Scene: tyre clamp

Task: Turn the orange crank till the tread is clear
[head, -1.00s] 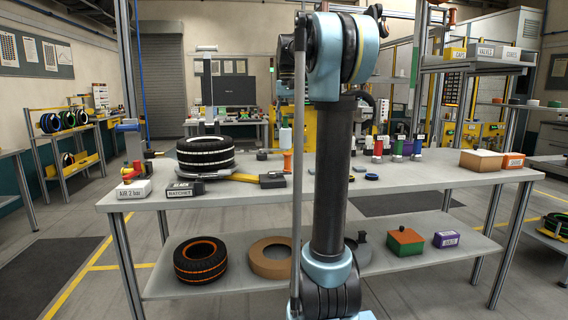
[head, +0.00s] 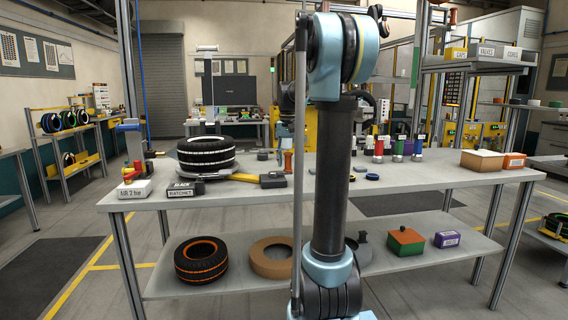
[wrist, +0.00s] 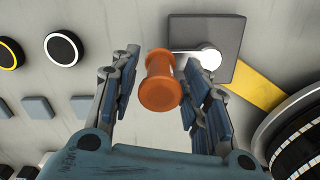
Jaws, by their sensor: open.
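The orange crank handle (head: 287,164) stands upright by the grey block (head: 273,181) on the bench. In the wrist view the orange handle (wrist: 160,84) points up at the camera, and a shiny metal arm runs from it onto the grey block (wrist: 222,30). My gripper (wrist: 162,62) is open, with one finger on each side of the handle; I cannot tell whether either touches it. In the head view my gripper (head: 286,136) is small, just above the handle. The black tyre (head: 206,153) with white tread lines lies flat on its stand, left of the crank, joined by a yellow bar (head: 238,177).
Small signs reading SLACK and RATCHET (head: 180,191) stand at the bench's front edge. Red, green and purple bottles (head: 397,150) stand right of my arm. Black discs (wrist: 63,48) and grey pads lie left of the handle in the wrist view.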

